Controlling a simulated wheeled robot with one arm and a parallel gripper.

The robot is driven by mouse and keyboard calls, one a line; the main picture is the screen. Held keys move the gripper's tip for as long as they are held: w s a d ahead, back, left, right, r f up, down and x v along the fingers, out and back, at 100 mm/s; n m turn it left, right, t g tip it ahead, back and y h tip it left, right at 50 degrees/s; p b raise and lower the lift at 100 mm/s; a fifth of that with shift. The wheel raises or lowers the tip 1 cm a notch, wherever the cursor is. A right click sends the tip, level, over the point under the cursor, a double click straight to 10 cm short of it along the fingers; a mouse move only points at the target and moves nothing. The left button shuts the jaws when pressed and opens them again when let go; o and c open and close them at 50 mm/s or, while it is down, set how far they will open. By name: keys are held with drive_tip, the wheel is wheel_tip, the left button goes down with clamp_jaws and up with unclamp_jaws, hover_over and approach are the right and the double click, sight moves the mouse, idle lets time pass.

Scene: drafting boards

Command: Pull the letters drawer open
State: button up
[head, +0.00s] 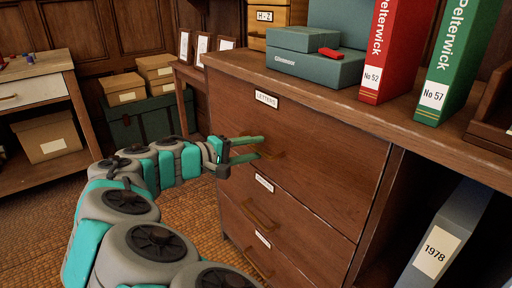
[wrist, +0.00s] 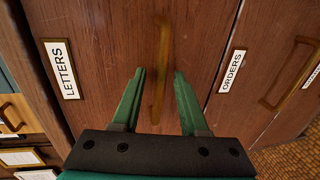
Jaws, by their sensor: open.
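The letters drawer (head: 315,150) is the top drawer of a brown wooden cabinet, with a white LETTERS label (head: 266,99); the label also shows in the wrist view (wrist: 62,69). The drawer looks shut. Its brass handle (wrist: 159,75) stands between the two green fingers of my gripper (wrist: 159,75) in the wrist view. My gripper (head: 260,149) is open in front of the drawer in the head view, with the handle partly hidden behind its fingers. I cannot tell whether a finger touches the handle.
The ORDERS drawer with its label (wrist: 232,71) and handle (wrist: 292,73) lies below. A teal box (head: 315,68), a red binder (head: 388,50) and a green binder (head: 452,60) stand on the cabinet top. A grey 1978 binder (head: 440,240) leans in the open bay. Woven floor (head: 185,215) is clear at left.

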drive_tip(key=shift+w+d+f, duration=0.1)
drive_tip(key=shift+w+d, duration=0.25)
drive_tip(key=shift+d, duration=0.15)
clamp_jaws()
idle(1.1)
